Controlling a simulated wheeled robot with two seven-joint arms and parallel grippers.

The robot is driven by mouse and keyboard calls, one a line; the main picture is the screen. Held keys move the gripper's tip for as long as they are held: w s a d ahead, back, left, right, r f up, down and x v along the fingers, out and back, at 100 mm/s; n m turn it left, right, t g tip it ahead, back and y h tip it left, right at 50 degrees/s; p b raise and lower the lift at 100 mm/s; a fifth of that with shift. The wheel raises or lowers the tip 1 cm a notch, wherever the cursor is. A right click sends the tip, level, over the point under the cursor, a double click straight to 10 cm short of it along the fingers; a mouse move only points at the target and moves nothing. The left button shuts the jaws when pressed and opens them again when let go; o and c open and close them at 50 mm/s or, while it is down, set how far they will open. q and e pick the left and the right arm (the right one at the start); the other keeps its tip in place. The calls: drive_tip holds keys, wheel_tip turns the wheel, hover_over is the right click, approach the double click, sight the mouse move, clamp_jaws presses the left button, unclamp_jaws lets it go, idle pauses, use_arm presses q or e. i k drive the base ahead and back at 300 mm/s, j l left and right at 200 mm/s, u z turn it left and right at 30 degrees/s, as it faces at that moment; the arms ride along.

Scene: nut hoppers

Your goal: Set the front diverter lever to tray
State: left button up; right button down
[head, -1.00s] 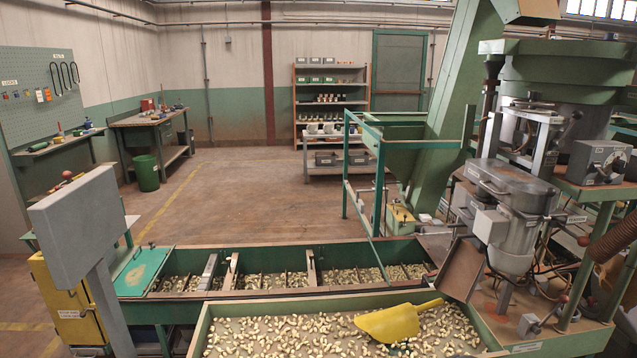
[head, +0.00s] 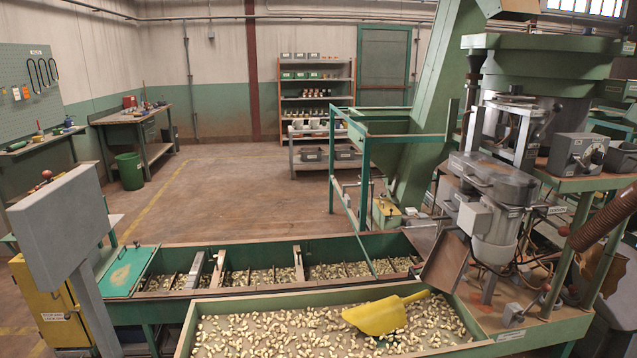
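A small lever with a dark reddish knob (head: 547,288) stands on a grey box (head: 527,312) at the front right corner of the green machine stand. I cannot read its labels, so I cannot tell for sure that it is the front diverter lever or which way it is set. A sloping metal chute (head: 446,262) hangs beside it, above the right end of the trays. The front tray (head: 300,292) holds many pale nuts and a yellow scoop (head: 388,314). Neither of my grippers is in view.
A grey machine with a motor (head: 495,225) and a ribbed brown hose (head: 605,215) crowd the right side. A divided green trough (head: 225,290) runs behind the front tray. A grey panel on a post (head: 60,222) stands at left. Open floor (head: 240,190) lies behind.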

sight(547, 288)
drive_tip(key=z, duration=1.4)
